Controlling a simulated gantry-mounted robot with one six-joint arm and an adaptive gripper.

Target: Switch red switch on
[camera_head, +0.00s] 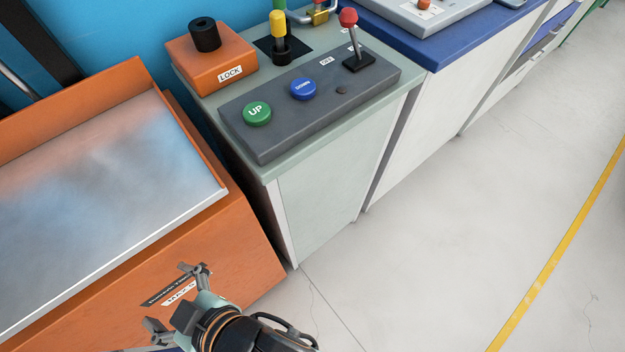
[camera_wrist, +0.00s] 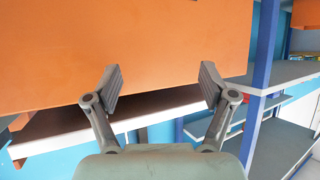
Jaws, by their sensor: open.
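The red switch (camera_head: 348,17) is a red-knobbed lever on a black base at the right end of a dark grey control panel (camera_head: 300,118). Its lever stands nearly upright, leaning slightly toward the top left of the picture. A small label is partly hidden behind it. My gripper (camera_head: 176,297) is open and empty, low in the head view in front of the orange box, well below and left of the switch. In the wrist view my gripper (camera_wrist: 162,85) is open before an orange surface, and the switch does not show.
The panel also has a green UP button (camera_head: 257,113) and a blue button (camera_head: 303,88). Behind stand an orange LOCK box (camera_head: 210,60) and a yellow-topped lever (camera_head: 278,24). An orange box with a metal top (camera_head: 100,185) stands left. Floor at right is free.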

